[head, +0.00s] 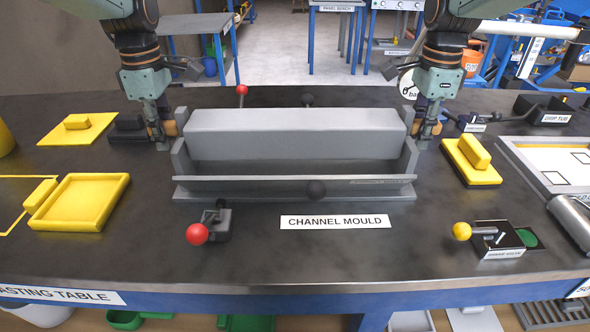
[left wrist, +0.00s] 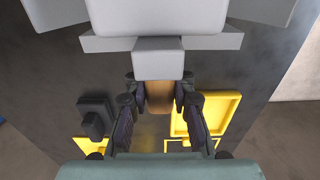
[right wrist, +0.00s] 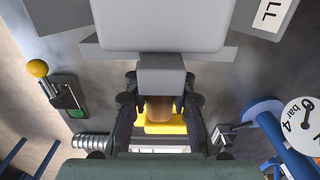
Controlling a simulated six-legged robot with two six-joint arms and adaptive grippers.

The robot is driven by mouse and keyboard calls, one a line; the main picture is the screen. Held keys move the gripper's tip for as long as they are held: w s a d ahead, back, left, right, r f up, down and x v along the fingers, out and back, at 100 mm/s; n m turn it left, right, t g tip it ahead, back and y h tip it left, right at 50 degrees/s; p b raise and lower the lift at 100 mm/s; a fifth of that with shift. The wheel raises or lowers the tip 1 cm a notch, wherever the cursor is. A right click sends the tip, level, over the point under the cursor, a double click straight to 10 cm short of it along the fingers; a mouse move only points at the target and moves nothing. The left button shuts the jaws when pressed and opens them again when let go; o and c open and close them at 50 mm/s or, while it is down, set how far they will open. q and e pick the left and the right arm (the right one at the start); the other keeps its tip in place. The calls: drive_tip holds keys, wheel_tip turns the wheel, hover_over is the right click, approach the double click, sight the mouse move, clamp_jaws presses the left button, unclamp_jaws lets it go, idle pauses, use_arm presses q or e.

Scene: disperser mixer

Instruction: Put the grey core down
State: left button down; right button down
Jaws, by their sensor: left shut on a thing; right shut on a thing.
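The grey core (head: 297,133) is a long, level block between the end plates of the grey channel mould (head: 295,192). Its lower edge is above the mould's front wall; I cannot tell whether it rests on anything. My left gripper (head: 163,132) is at the core's left end, shut on a brown grip at the end lug; the left wrist view shows the grip (left wrist: 158,98) between the fingers. My right gripper (head: 426,130) is likewise shut at the right end, with the brown grip (right wrist: 159,108) between its fingers. The core (right wrist: 160,25) fills the top of the right wrist view.
A red-knobbed clamp (head: 210,227) stands in front of the mould, beside the CHANNEL MOULD label (head: 334,222). Yellow trays (head: 80,202) lie left, a yellow block on a pad (head: 472,160) right. A yellow-knobbed valve (head: 490,238) is front right.

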use_arm(q)
drive_tip(key=shift+r, duration=0.2)
use_arm(e)
drive_tip(key=shift+r, duration=0.2)
use_arm(q)
drive_tip(key=shift+f, duration=0.15)
use_arm(e)
drive_tip(key=shift+a+f, duration=0.1)
